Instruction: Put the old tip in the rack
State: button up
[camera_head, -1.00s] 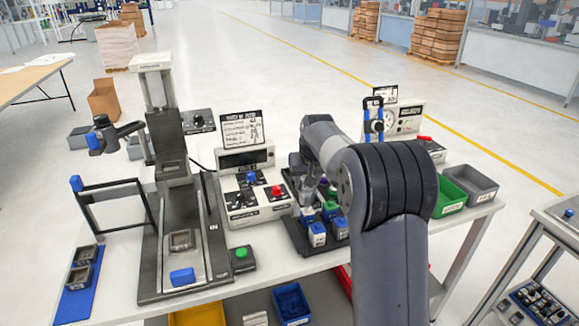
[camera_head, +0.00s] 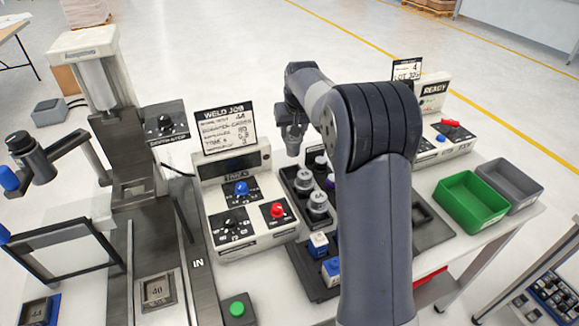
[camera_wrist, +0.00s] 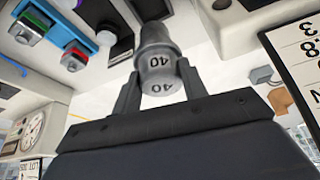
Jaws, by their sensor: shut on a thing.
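In the head view my gripper (camera_head: 293,138) hangs at the back left of the dark rack (camera_head: 303,268), behind the weld controller's right side. The held tip cannot be made out clearly there. The rack holds grey tips, one marked 44 (camera_head: 318,202) and another (camera_head: 303,180) behind it. My arm hides much of the rack's middle and right.
The weld controller (camera_head: 243,213) with blue and red knobs stands left of the rack, with a job sign (camera_head: 225,130) on it. A green bin (camera_head: 470,205) and grey bin (camera_head: 508,184) are at right. A READY box (camera_head: 436,92) stands behind. The press (camera_head: 128,150) is at left.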

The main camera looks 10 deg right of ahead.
aim_at(294, 151)
jog(key=shift+w+f, duration=0.2)
jog(key=shift+f, duration=0.05)
notch_tip(294, 151, down, 9)
jog(key=shift+f+p, duration=0.15)
jog(key=shift+p, duration=0.5)
jog(key=shift+f, duration=0.25)
jog(key=o, duration=1.2)
jog(key=shift+r, duration=0.1)
jog(key=shift+r, duration=0.2)
jog(key=b+v, duration=0.1)
jog(key=v, duration=1.1)
jog(key=shift+s+f, duration=0.1)
